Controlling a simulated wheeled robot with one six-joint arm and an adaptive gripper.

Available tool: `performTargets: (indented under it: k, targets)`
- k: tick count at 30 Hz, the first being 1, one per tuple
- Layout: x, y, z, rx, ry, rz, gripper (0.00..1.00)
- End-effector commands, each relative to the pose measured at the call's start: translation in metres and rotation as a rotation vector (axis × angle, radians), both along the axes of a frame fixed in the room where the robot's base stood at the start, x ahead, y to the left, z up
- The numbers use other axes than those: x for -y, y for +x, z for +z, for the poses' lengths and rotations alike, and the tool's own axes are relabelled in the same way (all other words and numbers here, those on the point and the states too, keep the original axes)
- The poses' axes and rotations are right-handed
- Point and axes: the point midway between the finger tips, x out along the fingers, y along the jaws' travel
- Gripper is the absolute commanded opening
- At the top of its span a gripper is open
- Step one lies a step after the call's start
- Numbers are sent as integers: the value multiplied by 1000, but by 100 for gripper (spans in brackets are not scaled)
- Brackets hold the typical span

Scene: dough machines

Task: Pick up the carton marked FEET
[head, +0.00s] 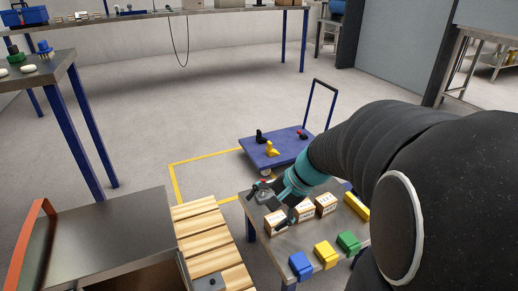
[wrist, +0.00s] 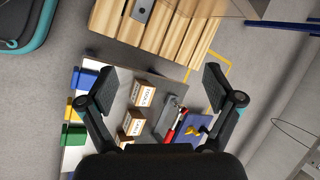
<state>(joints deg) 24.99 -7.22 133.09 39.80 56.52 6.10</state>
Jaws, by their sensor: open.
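Three cartons stand in a row on the small table (head: 285,243). In the head view they are a left carton (head: 277,222), a middle carton (head: 304,211) and a right carton (head: 326,204), all tan with white labels. The labels are too small to read surely, so I cannot tell which is marked FEET. My gripper (head: 276,206) is above the left end of the row, partly in front of the left carton. In the wrist view my gripper (wrist: 158,82) is open and empty, with a top carton (wrist: 142,94) and a lower carton (wrist: 133,122) between and below its fingers.
Blue (head: 301,266), yellow (head: 326,255) and green (head: 348,243) bins line the table's front edge. A yellow item (head: 356,206) lies at its right. A wooden slatted surface (head: 205,235) is at left. A blue trolley (head: 290,155) with small figures stands behind.

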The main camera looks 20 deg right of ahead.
Motion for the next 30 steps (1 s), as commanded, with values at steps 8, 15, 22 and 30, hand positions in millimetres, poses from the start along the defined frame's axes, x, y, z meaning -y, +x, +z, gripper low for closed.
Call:
performTargets:
  k: [8,15,22,30]
  targets:
    - [57,50,-35,-86,295,-349,91]
    - [126,81,-72,-124,545,-665,91]
    - [206,94,-119,-132,780,-980,91]
    - [300,80,-184,-105,1029,-1330,91]
